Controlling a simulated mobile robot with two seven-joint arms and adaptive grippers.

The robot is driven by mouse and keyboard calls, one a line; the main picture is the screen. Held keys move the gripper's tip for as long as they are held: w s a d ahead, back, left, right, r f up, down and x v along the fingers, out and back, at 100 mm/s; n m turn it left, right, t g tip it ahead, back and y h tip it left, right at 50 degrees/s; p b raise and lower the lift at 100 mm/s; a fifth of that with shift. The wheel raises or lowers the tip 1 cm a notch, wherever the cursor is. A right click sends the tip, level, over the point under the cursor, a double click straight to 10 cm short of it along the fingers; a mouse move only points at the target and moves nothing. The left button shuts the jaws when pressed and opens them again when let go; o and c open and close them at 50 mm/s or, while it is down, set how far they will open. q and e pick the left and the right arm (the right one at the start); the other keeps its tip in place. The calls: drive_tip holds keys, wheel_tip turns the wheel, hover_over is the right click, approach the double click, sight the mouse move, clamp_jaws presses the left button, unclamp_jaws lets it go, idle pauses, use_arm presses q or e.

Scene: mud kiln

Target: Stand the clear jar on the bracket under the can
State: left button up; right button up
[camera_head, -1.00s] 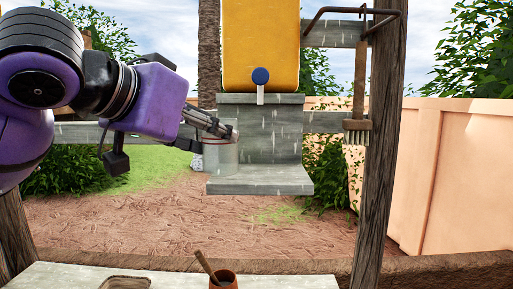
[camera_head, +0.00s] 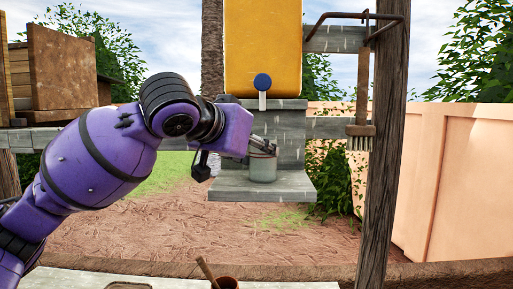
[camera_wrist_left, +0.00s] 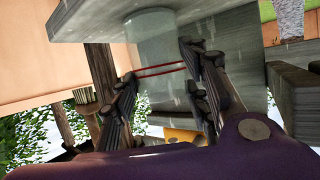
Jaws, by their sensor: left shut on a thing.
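The clear jar (camera_head: 262,168) is upright over the grey bracket (camera_head: 290,190), below the blue tap (camera_head: 262,82) of the yellow can (camera_head: 262,45). My left gripper (camera_head: 262,148) is shut on the jar near its rim, coming in from the left. In the left wrist view, which is upside down, the fingers (camera_wrist_left: 165,85) lie on both sides of the jar (camera_wrist_left: 153,45), near its red bands. The jar's base appears to meet the bracket (camera_wrist_left: 90,15); I cannot tell whether it bears on it. My right gripper is not in view.
A wooden post (camera_head: 383,150) stands right of the bracket. A brush (camera_head: 360,125) hangs from a rusty metal arm beside it. A brown pot with a stick (camera_head: 225,283) stands on the ledge at the bottom. The bracket's right part is bare.

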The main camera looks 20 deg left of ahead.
use_arm(q)
drive_tip(key=shift+f, duration=0.1)
drive_tip(key=o, duration=1.3)
drive_tip(key=shift+c, duration=0.2)
drive_tip(key=shift+s+r, duration=0.1)
drive_tip(key=shift+r, duration=0.15)
drive_tip(key=v, duration=1.1)
drive_tip(key=shift+s, duration=0.4)
drive_tip(key=shift+a, duration=0.1)
